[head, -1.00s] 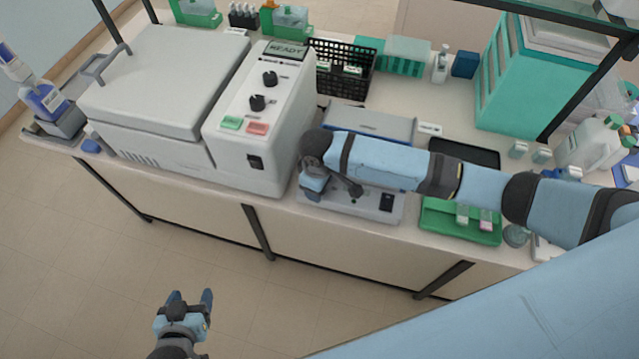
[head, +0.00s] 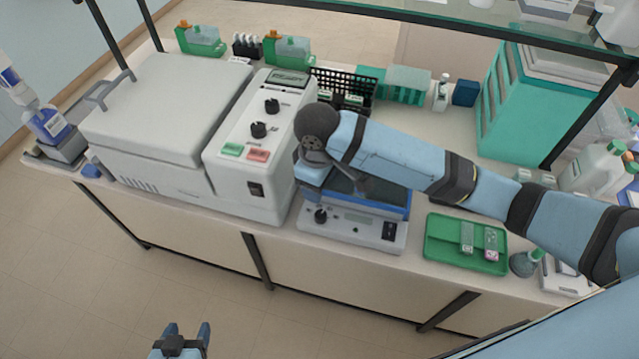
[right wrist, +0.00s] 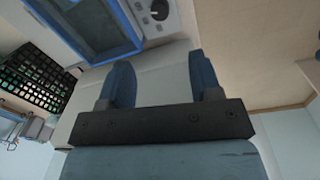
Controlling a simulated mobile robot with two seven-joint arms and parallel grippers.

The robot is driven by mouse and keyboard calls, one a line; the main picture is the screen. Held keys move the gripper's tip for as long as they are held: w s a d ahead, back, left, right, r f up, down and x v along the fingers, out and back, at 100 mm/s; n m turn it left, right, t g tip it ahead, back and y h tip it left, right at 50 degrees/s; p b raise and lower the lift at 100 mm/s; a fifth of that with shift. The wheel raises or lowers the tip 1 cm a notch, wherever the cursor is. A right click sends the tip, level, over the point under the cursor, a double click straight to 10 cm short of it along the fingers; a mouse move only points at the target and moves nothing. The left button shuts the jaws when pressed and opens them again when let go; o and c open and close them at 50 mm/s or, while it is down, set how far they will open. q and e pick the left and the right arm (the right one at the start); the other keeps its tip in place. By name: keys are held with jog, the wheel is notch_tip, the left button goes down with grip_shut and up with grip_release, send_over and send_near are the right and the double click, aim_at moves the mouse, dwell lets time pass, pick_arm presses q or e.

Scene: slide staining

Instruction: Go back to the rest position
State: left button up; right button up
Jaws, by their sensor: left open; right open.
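My left gripper (head: 182,338) shows at the bottom of the head view, open and empty, over the floor in front of the bench and apart from it. My right arm comes in from the right in the head view and reaches over a small device with a knob and a blue-rimmed top (head: 352,228). The right gripper's fingers are hidden there behind the arm. In the right wrist view the right gripper (right wrist: 160,85) is open, with nothing between its fingers.
A large white machine (head: 165,90) with a control panel stands left on the bench. A green tray (head: 440,256) with slides lies right of the knobbed device. A black basket (head: 340,80) and a teal cabinet (head: 530,110) stand behind. The floor in front is clear.

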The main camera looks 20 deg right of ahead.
dwell(0.3)
jog(key=s+a+f+m+t+y, duration=0.1)
jog(key=s+a+f+t+y, duration=0.15)
jog(key=f, duration=0.25)
jog(key=s+a+f+m+t+y, duration=0.2)
jog(key=a+f+y, duration=0.1)
jog(key=f, duration=0.2)
jog(key=s+d+f+m+t+h, duration=0.2)
jog(key=s+d+f+t, duration=0.4)
jog(key=s+d, duration=0.6)
jog(key=shift+s+f+m, duration=0.25)
jog(key=shift+f+m, duration=0.25)
jog(key=shift+f, duration=0.2)
